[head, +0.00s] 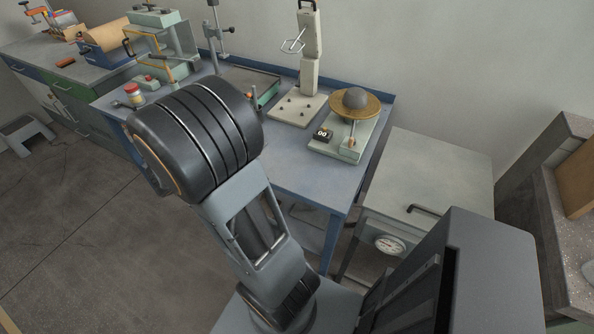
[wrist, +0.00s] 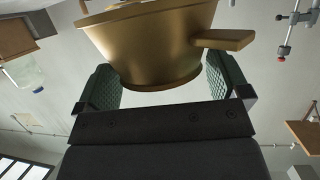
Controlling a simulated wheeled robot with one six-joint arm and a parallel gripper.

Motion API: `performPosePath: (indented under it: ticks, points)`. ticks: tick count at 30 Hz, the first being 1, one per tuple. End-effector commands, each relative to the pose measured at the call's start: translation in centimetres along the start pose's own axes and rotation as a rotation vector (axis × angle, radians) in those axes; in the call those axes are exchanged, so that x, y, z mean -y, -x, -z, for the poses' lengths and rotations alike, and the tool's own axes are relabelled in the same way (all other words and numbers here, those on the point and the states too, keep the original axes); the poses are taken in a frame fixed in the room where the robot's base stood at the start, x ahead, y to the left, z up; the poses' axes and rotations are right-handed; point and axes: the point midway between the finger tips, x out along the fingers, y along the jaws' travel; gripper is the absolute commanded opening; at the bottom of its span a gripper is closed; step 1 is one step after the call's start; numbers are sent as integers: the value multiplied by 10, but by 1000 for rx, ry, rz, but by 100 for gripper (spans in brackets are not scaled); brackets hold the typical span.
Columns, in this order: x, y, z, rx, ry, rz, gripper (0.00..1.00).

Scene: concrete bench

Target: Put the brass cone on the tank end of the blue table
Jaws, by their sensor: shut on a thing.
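A brass cone (wrist: 150,45) fills the upper middle of the wrist view, with a flat handle-like tab sticking out to its right. My gripper (wrist: 163,82) is shut on it, with a green ribbed finger at each side. The cone's top edge is cut off by the frame. In the head view my arm hides the gripper and the cone. The blue table (head: 300,170) runs along the wall, with a bare front strip right of my arm. A shallow dark tank-like box (head: 262,80) stands on it, partly behind my arm; I cannot tell surely that it is the tank.
On the table's right end stand a tall grey device (head: 308,60) and a stand with a brass dish (head: 343,103) holding a grey dome. A grey cabinet (head: 425,170) with a dial stands right of the table.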

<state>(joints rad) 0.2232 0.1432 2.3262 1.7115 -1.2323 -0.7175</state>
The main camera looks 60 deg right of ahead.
Motion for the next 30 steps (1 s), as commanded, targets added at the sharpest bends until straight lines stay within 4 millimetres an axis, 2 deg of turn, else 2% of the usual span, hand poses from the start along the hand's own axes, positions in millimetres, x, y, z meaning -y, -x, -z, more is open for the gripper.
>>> performPosePath:
  ticks: [3, 6, 9, 19, 21, 24, 30]
  points:
    - [-28, -14, -3, -1, -56, -155, 64]
    - [-42, -21, -4, 0, -85, -234, 64]
    - [-46, -35, -6, 0, -99, -272, 64]
    - [-30, -121, -13, 1, -101, -279, 64]
    - [-27, -135, -25, 1, -97, -277, 64]
    - [-24, -151, -34, 1, -98, -275, 64]
    - [-20, -170, -45, 0, -101, -272, 64]
